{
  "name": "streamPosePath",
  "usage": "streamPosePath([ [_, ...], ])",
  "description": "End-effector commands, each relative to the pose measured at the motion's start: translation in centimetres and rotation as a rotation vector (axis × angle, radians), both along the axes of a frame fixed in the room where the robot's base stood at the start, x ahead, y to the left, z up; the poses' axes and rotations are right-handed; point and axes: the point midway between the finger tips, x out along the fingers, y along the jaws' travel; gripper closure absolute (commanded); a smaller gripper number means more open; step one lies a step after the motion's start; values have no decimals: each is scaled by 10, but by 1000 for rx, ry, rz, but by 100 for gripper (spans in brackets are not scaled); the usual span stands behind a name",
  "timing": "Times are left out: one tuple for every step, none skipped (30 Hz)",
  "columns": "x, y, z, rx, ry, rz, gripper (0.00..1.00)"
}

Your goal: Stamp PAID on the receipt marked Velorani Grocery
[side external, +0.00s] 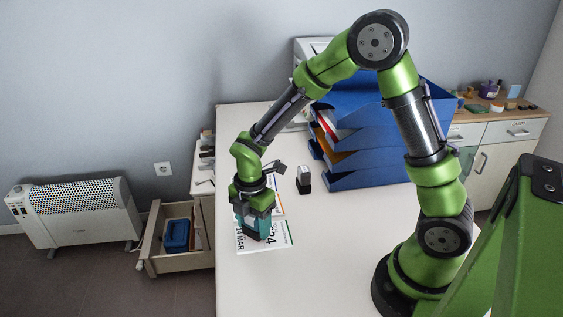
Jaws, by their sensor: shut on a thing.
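My gripper (257,212) points down over the near left part of the white table. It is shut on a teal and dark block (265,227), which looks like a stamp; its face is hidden. The block is at or just above a white printed paper (276,238). I cannot tell if it touches it. Large black print shows on the paper, seemingly "14 MAR", with a green strip at one edge. No shop name is readable, and more coloured paper edges show behind my gripper. A small black block with a pale top (304,182) stands upright to the right of the papers.
A stack of blue letter trays (360,160) holding papers and folders stands at the back of the table (330,265). The table's front middle is clear. An open drawer (180,262) with a blue item is at left, near a white heater (75,212). A cabinet (500,130) stands behind right.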

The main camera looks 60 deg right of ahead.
Motion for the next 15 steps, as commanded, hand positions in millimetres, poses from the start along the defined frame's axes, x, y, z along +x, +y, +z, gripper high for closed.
streamPosePath([
  [0, 0, 0, 0, -1, 0, 62],
  [0, 0, 0, 0, -1, 0, 62],
  [0, 0, 0, 0, -1, 0, 62],
  [0, 0, 0, 0, -1, 0, 62],
  [0, 0, 0, 0, -1, 0, 62],
  [0, 0, 0, 0, -1, 0, 62],
  [0, 0, 0, 0, -1, 0, 62],
  [0, 0, 0, 0, 0, 0, 62],
  [0, 0, -1, 0, 0, 0, 62],
  [0, 0, -1, 0, 0, 0, 62],
  [0, 0, -1, 0, 0, 0, 62],
  [0, 0, -2, 0, 0, 0, 62],
  [0, 0, -2, 0, 0, 0, 62],
  [0, 0, -2, 0, 0, 0, 62],
  [0, 0, -3, 0, 0, 0, 62],
])
